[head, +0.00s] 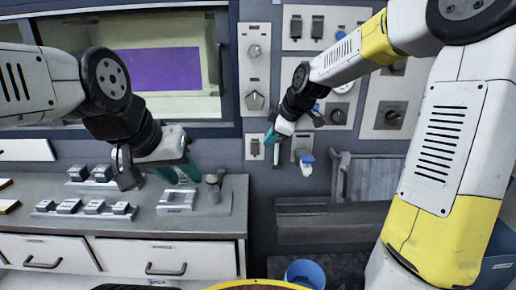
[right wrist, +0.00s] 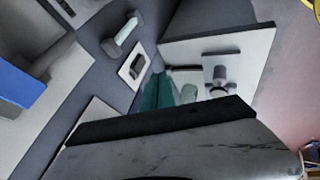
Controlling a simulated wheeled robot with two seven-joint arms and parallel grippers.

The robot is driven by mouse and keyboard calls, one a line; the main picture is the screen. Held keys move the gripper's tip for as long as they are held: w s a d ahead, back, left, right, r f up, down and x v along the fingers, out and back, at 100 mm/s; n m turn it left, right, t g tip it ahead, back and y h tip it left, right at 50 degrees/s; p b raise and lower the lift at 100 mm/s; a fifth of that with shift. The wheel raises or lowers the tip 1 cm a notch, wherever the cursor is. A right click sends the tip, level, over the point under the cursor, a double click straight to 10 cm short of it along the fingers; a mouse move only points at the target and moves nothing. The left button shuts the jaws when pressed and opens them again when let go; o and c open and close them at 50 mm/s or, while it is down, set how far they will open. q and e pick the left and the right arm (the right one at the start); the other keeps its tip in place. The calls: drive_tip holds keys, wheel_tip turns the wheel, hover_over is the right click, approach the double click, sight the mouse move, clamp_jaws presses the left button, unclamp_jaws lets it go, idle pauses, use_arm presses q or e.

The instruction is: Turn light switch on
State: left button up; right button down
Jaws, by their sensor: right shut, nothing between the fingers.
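A small white plate with a narrow dark switch (head: 254,147) is on the grey wall panel, right of the window; it looks like the light switch. What seems to be the same plate (right wrist: 136,68) shows in the right wrist view, just beyond my fingertips. Its on or off position is too small to tell. My right gripper (head: 272,140) is shut and empty, its teal fingertips close to the right side of the plate; I cannot tell whether they touch. It also shows in the right wrist view (right wrist: 162,92). My left gripper (head: 178,173) looks open and empty above the counter.
Panels with knobs and switches (head: 254,70) are on the wall above. A blue-and-white fitting (head: 306,158) hangs to the right of the plate. The grey counter (head: 120,222) carries several button blocks. A blue bin (head: 305,274) stands below.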

sight(258, 150)
drive_tip(key=x, duration=0.4)
drive_tip(key=w+x, duration=0.1)
drive_tip(key=x, duration=0.2)
drive_tip(key=w+r+x, duration=0.1)
drive_tip(key=x, duration=0.3)
drive_tip(key=shift+w+d+f, duration=0.15)
drive_tip(key=shift+w+f, duration=0.1)
drive_tip(key=shift+f, duration=0.1)
drive_tip(key=shift+w, duration=0.45)
drive_tip(key=shift+w+f, duration=0.15)
drive_tip(key=shift+w, duration=0.05)
drive_tip(key=shift+r, duration=0.9)
